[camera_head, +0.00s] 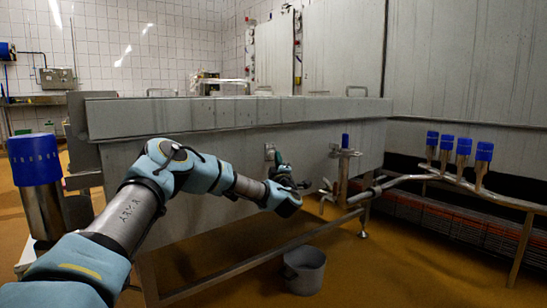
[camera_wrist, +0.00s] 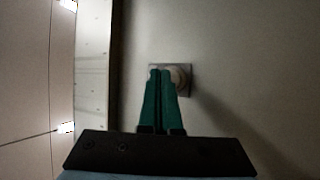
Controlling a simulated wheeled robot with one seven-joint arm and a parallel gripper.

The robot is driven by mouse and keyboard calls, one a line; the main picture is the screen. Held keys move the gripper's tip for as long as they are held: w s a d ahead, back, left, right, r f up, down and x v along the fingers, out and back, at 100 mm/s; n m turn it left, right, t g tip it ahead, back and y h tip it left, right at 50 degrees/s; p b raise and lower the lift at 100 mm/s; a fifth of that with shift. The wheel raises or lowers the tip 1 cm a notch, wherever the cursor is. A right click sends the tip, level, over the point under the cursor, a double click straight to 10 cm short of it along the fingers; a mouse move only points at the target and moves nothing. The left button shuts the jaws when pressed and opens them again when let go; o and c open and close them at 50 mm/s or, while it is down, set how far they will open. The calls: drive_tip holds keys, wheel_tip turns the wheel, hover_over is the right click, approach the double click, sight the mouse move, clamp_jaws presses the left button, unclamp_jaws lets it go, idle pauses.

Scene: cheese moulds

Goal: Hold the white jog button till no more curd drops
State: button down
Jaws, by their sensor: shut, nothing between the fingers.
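A small square plate (camera_head: 269,150) is fixed on the side wall of the long steel vat (camera_head: 240,112). In the wrist view a pale round button (camera_wrist: 182,75) sits on this plate, partly hidden behind my fingers. My gripper (camera_head: 277,155) has green fingers, which are shut with nothing between them. In the wrist view the gripper (camera_wrist: 160,72) points straight at the plate, its tips overlapping the button's left part. I cannot tell whether the tips touch the button or press it. No curd is visible.
A grey bucket (camera_head: 304,270) stands on the brown floor below the vat. Pipes with blue-capped valves (camera_head: 463,147) run along the right. A steel cylinder with a blue top (camera_head: 35,160) stands at the left. A low rail (camera_head: 262,258) crosses in front of the vat.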

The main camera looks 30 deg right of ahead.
drive_tip(key=shift+w+a, duration=0.1)
drive_tip(key=shift+w, duration=0.45)
idle(1.7)
drive_tip(key=shift+s, duration=0.1)
idle(2.6)
drive_tip(key=shift+s+d, duration=0.2)
drive_tip(key=shift+s, duration=0.65)
drive_tip(key=shift+s+d, duration=0.25)
drive_tip(key=shift+s, duration=1)
drive_tip(key=shift+s+d, duration=0.25)
drive_tip(key=shift+s, duration=0.95)
